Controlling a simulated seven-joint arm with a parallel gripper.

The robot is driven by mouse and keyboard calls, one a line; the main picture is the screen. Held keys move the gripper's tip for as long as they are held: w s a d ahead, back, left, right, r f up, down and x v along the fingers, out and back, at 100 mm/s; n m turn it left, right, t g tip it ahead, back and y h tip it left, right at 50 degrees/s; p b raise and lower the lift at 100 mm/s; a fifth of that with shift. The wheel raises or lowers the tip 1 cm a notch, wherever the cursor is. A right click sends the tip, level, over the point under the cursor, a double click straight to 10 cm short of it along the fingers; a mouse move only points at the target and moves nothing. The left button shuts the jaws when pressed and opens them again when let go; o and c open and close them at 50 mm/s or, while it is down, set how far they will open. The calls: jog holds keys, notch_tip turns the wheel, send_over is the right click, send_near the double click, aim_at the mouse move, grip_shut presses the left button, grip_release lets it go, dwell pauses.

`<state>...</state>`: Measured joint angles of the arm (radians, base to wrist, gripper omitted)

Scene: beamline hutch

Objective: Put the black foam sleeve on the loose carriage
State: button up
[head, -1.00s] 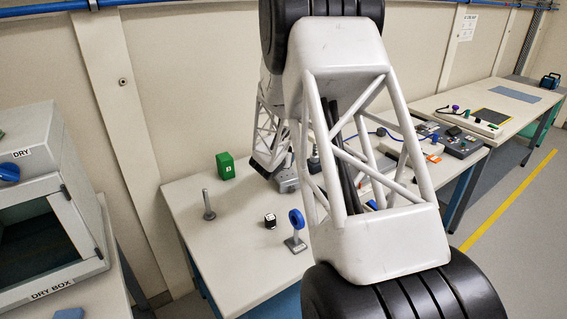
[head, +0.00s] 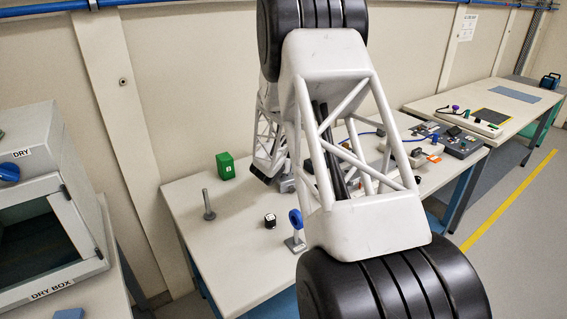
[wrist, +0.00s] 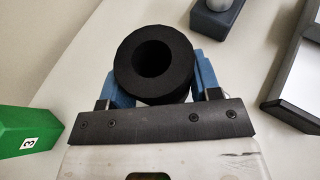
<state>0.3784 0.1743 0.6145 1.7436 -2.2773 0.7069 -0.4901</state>
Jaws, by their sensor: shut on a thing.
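The black foam sleeve (wrist: 154,65) is a thick ring with a round open hole, seen from its end in the wrist view. My gripper (wrist: 162,82) is shut on it, with a blue finger on each side of the ring. In the head view my arm links cover most of the gripper and the sleeve, over the back of the near table. I cannot tell for certain which thing is the loose carriage; a dark grey block with a rounded silver top (wrist: 217,18) stands apart beyond the sleeve in the wrist view.
A green block (head: 226,166) stands at the table's (head: 225,260) back left and also shows in the wrist view (wrist: 25,130). A metal post (head: 208,205), a small black cube (head: 270,221) and a blue ring on a stand (head: 296,220) stand nearer. A dry box (head: 50,200) is left.

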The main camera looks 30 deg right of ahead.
jog(key=shift+f, duration=0.2)
jog(key=o, duration=0.9)
jog(key=shift+r, duration=0.15)
jog(key=shift+v, duration=6)
jog(key=shift+s, duration=0.1)
